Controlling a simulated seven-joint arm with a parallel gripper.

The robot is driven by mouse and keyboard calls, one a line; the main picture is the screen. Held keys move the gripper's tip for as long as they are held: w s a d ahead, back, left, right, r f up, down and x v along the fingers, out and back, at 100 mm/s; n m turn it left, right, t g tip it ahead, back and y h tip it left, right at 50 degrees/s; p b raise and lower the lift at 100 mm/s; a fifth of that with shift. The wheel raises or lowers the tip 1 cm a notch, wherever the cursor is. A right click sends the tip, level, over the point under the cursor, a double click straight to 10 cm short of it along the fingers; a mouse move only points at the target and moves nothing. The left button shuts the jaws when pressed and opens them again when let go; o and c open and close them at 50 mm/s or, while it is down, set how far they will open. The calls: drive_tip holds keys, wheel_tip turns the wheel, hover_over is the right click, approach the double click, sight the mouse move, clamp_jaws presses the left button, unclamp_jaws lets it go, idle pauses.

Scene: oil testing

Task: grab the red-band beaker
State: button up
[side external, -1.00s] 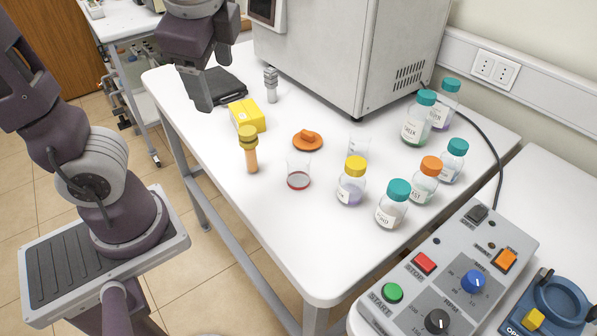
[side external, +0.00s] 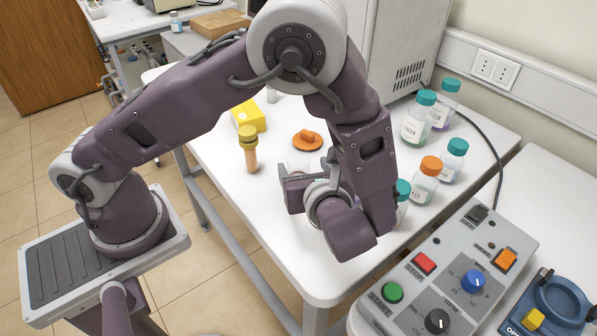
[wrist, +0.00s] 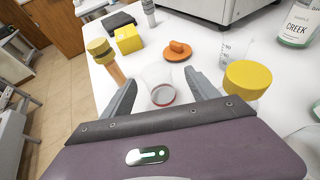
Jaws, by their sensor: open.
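The red-band beaker (wrist: 160,88) is a small clear glass with a red ring near its base. In the wrist view it stands upright on the white table, between and just beyond the fingers of my gripper (wrist: 161,92). The fingers are open on either side of it, and I cannot tell whether they touch it. In the side view my gripper (side external: 297,188) is low over the table, and the beaker (side external: 298,160) is mostly hidden behind it.
A yellow-capped jar (wrist: 247,79) stands close to the right finger, with a clear graduated beaker (wrist: 233,52) behind. A yellow-topped tool (wrist: 106,60) stands left. An orange lid (wrist: 176,50) lies behind the beaker. Several capped bottles, including an orange-capped one (side external: 425,182), stand to the right.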

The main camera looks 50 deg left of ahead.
sight(296, 159)
drive_tip(key=x, duration=0.7)
drive_tip(key=shift+s+a, duration=0.1)
drive_tip(key=shift+s, duration=0.1)
drive_tip(key=c, duration=1.5)
